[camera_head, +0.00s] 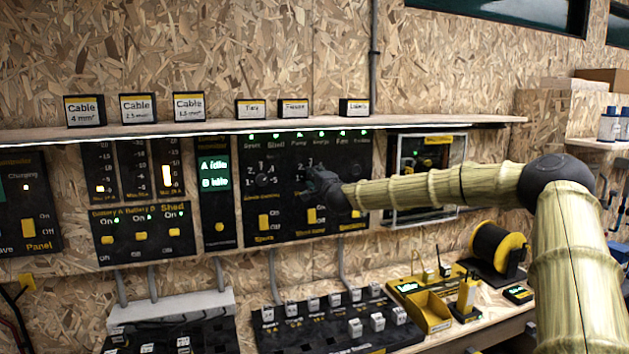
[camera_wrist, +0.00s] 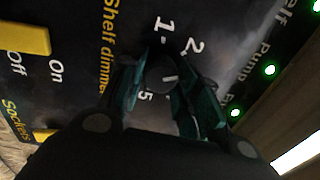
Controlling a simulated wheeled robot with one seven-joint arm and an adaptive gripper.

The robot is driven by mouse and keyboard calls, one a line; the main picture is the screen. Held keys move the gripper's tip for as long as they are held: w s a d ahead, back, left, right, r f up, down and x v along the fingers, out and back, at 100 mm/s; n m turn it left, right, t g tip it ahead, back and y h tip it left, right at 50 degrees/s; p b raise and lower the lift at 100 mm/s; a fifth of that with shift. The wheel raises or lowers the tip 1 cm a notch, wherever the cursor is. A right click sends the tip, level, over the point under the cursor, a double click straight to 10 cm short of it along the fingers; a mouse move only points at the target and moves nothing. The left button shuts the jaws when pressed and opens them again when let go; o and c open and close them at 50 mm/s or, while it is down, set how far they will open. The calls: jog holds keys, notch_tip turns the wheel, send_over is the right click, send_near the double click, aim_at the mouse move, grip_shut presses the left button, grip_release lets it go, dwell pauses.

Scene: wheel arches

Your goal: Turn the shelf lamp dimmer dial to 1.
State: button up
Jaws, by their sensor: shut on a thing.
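The shelf lamp dimmer dial (camera_wrist: 160,72) is a small dark round knob on the black panel, beside yellow lettering reading "Shelf dimme". White numbers 1, 2 and 5 show around it; the others are hidden by my fingers. A short pale mark shows on the dial's right side in the wrist view, but I cannot tell exactly which number it points to. My gripper (camera_wrist: 163,84) has its two green-black fingers closed on either side of the dial. In the head view my gripper (camera_head: 322,188) is against the panel and hides most of the dial.
Another dial (camera_head: 262,180) sits left of my gripper. Yellow switches (camera_head: 264,222) are below on the panel. A wooden shelf (camera_head: 230,127) with label boxes runs above. A bench with a cable reel (camera_head: 494,246) lies below right.

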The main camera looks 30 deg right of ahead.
jog(key=shift+n+y+b, duration=0.3)
jog(key=shift+n+b, duration=0.7)
jog(key=shift+n, duration=6.4)
jog(key=o, duration=1)
jog(key=shift+d, duration=0.1)
jog(key=shift+o, duration=0.2)
jog(key=shift+s, duration=0.15)
jog(key=v, duration=1.1)
jog(key=shift+s, duration=0.35)
